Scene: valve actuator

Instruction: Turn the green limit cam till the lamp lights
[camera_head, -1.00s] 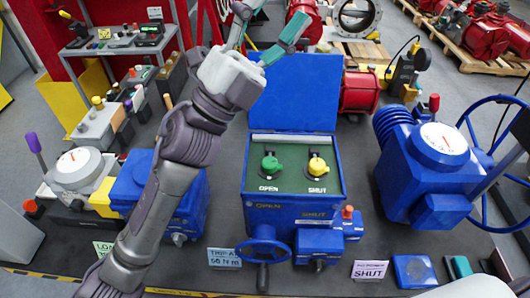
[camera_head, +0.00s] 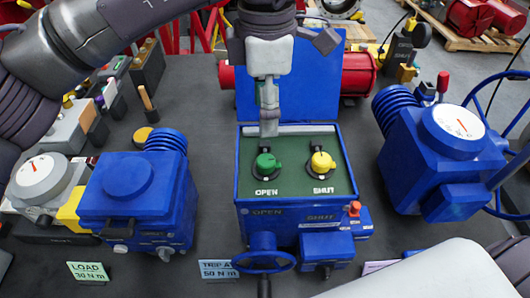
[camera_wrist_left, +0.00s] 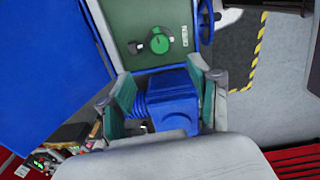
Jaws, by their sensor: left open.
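The green limit cam (camera_head: 267,165) sits on the left of the dark green panel (camera_head: 297,189), above the word OPEN, in the blue actuator box (camera_head: 270,225). It also shows in the left wrist view (camera_wrist_left: 159,44). A yellow cam (camera_head: 321,164) sits to its right, above SHUT. My left gripper (camera_head: 268,127) points down over the box's back edge, behind the green cam and apart from it. In the left wrist view its teal-padded fingers (camera_wrist_left: 160,78) stand wide apart with nothing gripped. I cannot make out a lit lamp. My right gripper is out of view.
The blue lid (camera_head: 246,95) stands open behind the box, close to my left gripper. A blue actuator (camera_head: 135,190) stands left, another with a white dial (camera_head: 440,150) right. An orange-red knob (camera_head: 354,208) and handwheel (camera_head: 264,262) are at the box's front.

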